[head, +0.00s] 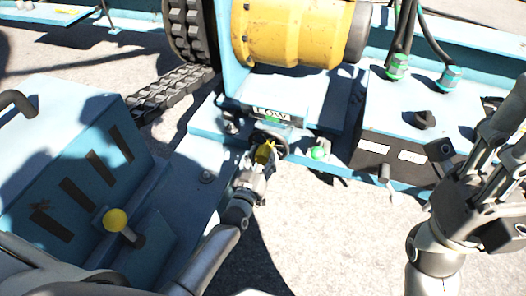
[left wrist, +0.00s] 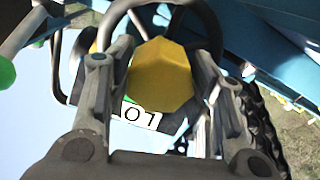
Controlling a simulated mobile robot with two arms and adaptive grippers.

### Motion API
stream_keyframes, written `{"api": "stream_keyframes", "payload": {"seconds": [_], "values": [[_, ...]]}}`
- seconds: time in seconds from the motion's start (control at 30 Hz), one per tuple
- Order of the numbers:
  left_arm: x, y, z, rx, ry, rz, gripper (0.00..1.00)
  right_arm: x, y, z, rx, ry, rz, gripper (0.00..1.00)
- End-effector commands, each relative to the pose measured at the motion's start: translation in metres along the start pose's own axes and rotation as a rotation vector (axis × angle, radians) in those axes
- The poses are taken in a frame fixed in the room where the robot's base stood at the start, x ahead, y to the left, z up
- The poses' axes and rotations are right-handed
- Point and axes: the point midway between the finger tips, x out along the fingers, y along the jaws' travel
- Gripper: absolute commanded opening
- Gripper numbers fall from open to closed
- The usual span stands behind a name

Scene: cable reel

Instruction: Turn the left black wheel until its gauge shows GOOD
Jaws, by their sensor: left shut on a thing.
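The left black wheel (head: 276,139) is on the blue machine below the yellow drum, and it also shows in the left wrist view (left wrist: 120,18). Its yellow knob (left wrist: 160,75) sits between the two fingers of my left gripper (head: 262,158). The left gripper is shut on this knob and hides part of the wheel. The gauge (head: 271,114) just above the wheel has a white label that seems to read LOW, with green at its edge. The label is partly hidden in the left wrist view. My right gripper (head: 490,135) is raised at the right edge, partly cut off.
A yellow drum (head: 292,32) is above the gauge. A green knob (head: 318,153) is right of the wheel. A blue box (head: 412,110) with white labels is at right. Pale ground lies in front.

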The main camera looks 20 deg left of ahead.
Motion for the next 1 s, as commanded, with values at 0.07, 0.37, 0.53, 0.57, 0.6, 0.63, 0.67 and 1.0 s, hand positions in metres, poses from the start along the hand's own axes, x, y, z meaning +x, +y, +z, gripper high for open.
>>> {"api": "stream_keyframes", "payload": {"seconds": [0.07,0.37,0.53,0.57,0.6,0.63,0.67,1.0], "values": [[0.0,0.0,-0.003,0.053,-0.002,-0.001,0.05,0.0,0.001,0.001,0.003,-0.022,0.008,0.4],[0.0,0.0,-0.001,0.194,0.0,-0.001,0.05,-0.009,0.001,-0.001,0.009,-0.062,0.025,0.4],[0.0,0.0,0.0,0.228,0.0,-0.002,0.05,-0.011,0.001,-0.001,0.01,-0.07,0.029,0.4],[0.0,0.0,0.0,0.231,0.0,-0.001,0.05,-0.011,0.001,-0.001,0.01,-0.071,0.029,0.4],[0.0,0.0,0.0,0.235,0.0,-0.001,0.05,-0.011,0.001,-0.001,0.01,-0.072,0.03,0.4],[0.0,0.0,0.0,0.236,0.0,-0.001,0.05,-0.011,0.001,-0.001,0.01,-0.073,0.03,0.4],[0.0,0.0,0.0,0.237,0.0,-0.001,0.05,-0.012,0.001,-0.001,0.01,-0.073,0.03,0.4],[0.0,0.0,0.0,0.237,0.0,-0.001,0.52,-0.012,0.001,-0.001,0.011,-0.073,0.03,0.4]]}}
